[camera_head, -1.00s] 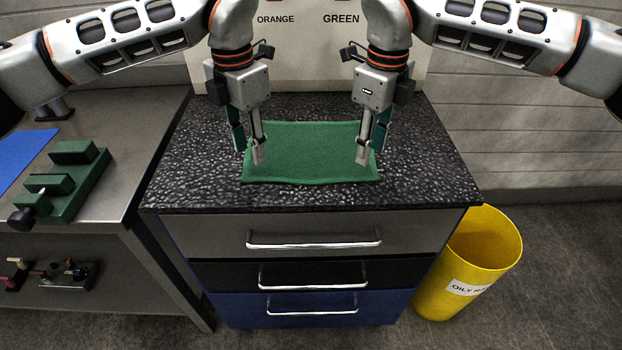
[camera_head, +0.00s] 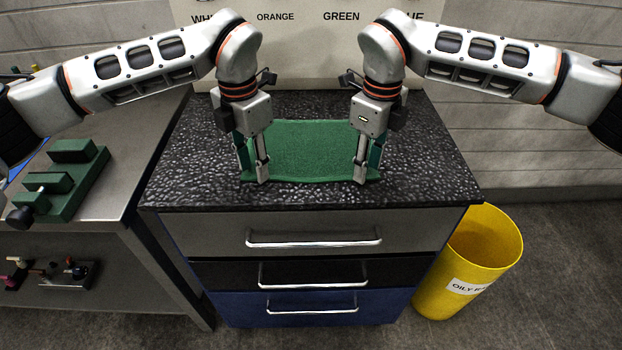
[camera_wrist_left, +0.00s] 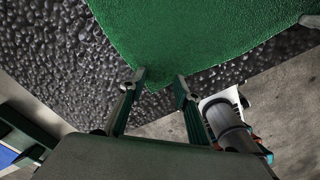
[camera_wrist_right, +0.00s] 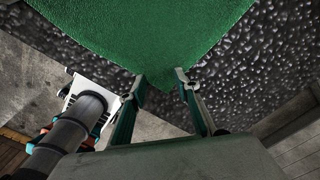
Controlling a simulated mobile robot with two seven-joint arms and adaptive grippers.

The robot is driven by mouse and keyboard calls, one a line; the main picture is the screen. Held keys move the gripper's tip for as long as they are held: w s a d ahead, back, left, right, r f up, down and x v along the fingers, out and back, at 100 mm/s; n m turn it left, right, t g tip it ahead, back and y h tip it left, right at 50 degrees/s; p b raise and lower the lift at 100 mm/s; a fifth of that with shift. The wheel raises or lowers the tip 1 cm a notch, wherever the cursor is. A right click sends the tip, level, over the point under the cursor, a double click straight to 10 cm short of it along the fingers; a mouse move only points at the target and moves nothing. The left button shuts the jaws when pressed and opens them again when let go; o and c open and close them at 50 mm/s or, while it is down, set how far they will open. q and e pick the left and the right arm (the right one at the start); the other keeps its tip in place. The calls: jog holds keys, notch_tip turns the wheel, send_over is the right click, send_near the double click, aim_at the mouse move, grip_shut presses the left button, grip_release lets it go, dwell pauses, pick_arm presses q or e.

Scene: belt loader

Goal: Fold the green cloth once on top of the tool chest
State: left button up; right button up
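The green cloth (camera_head: 308,150) lies flat, in a single spread sheet, on the dark speckled top of the tool chest (camera_head: 430,165). My left gripper (camera_head: 254,177) is at the cloth's near left corner. In the left wrist view its fingers (camera_wrist_left: 160,79) are apart, with the corner of the cloth (camera_wrist_left: 185,35) between the tips. My right gripper (camera_head: 366,176) is at the near right corner. In the right wrist view its fingers (camera_wrist_right: 160,78) are apart, with that corner of the cloth (camera_wrist_right: 145,30) between the tips. Neither gripper is closed on the cloth.
A sign panel (camera_head: 308,50) stands behind the chest. A steel bench (camera_head: 130,130) with a green fixture (camera_head: 65,185) is on the left. A yellow bin (camera_head: 470,262) stands on the floor at right. The chest top is clear around the cloth.

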pick_arm(q)
jog(key=shift+f, duration=0.25)
grip_shut()
pick_arm(e)
jog(key=shift+f, duration=0.2)
grip_shut()
pick_arm(q)
jog(key=shift+r, duration=0.15)
pick_arm(e)
jog(key=shift+r, duration=0.1)
